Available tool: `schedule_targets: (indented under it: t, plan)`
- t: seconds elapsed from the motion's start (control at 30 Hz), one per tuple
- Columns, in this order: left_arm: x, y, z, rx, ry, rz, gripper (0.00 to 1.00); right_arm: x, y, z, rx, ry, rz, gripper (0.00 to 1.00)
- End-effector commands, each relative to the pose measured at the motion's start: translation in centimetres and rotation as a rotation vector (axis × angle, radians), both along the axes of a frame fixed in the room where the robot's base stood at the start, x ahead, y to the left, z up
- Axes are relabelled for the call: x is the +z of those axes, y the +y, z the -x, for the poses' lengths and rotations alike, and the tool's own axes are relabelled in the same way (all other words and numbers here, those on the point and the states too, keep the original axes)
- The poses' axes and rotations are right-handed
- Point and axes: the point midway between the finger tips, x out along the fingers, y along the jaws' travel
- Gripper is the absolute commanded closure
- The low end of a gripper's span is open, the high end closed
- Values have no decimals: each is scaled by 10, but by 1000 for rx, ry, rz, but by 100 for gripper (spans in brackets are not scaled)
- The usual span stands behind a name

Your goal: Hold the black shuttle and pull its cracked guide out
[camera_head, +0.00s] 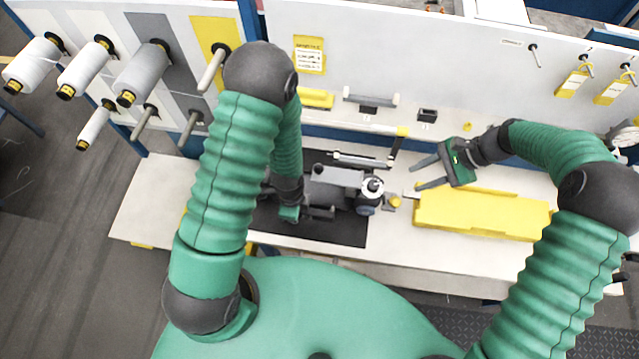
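The black shuttle (325,192) lies on a dark mat (345,232) on the workbench, with a pale top piece and a round, light-topped part (372,186) at its right end. My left gripper (312,213) is at the shuttle's left front side. Its fingers blend with the dark shuttle, so I cannot tell whether they are closed on it. My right gripper (415,177) is open and empty, its two dark fingers spread and pointing left, to the right of the shuttle. I cannot make out the cracked guide at this size.
A yellow tray (485,212) lies on the bench below my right gripper. A small yellow piece (394,202) sits between shuttle and tray. A slim bar (360,160) lies behind the shuttle. Thread spools (143,72) hang on the back panel at left. The bench's left end is clear.

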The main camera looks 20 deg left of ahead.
Motion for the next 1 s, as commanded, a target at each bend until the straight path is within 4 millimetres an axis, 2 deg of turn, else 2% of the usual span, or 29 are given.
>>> schedule_targets:
  t: [0.03, 0.13, 0.23, 0.37, 0.57, 1.0]
  plan:
    - [0, 0, -2, 0, -6, 1, 100, -11, 10, -12, -61, 68, -68, 62]
    - [0, 0, -3, 0, -7, 0, 100, -21, 28, -32, -176, 203, -212, 62]
    - [0, 0, -3, 0, -9, 0, 100, -26, 37, -45, -258, 311, -333, 62]
    - [0, 0, -3, 0, -9, 1, 100, -28, 39, -54, -315, 393, -429, 62]
    - [0, -1, -2, -1, -9, 1, 100, -31, 47, -55, -328, 419, -459, 62]
    - [1, -1, -2, -2, -8, 1, 100, -60, 115, -37, -326, 418, -455, 62]
